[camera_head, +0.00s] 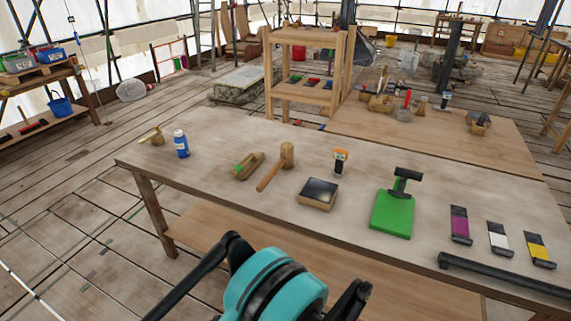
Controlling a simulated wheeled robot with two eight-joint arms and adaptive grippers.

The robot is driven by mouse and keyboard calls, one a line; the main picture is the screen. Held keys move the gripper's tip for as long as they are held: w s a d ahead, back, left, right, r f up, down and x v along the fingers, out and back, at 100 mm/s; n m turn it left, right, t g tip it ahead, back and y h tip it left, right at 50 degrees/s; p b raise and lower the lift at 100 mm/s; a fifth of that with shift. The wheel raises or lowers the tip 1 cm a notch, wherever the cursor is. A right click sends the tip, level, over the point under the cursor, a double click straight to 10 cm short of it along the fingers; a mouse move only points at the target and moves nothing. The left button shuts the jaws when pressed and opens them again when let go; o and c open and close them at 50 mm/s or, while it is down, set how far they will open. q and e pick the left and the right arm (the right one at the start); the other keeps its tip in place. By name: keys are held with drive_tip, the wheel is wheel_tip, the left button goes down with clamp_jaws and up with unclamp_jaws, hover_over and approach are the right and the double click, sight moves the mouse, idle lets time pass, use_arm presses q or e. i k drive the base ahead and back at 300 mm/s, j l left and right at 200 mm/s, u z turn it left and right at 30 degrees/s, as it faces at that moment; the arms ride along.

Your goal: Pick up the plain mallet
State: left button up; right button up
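A plain wooden mallet (287,155) is on the long near table, left of its middle. Its round head is up and its handle slants down to the lower left. A smaller mallet-like tool (157,138) with a yellowish handle lies at the table's far left end. A teal and black part of my own body fills the bottom middle, in front of the table. Nothing is seen touching the mallet.
A wooden plane-like block (246,166) with a green mark lies just left of the mallet. A blue bottle (181,144), dark-topped box (317,193), orange-black tool (340,162) and green block with a black handle (391,213) stand around. A second table (500,146) is behind.

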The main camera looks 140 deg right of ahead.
sight(287, 148)
drive_tip(key=z, duration=4.55)
drive_tip(key=i+u, duration=0.15)
drive_tip(key=i, duration=0.75)
drive_tip(key=i+l+u, duration=0.15)
drive_tip(key=i, duration=0.8)
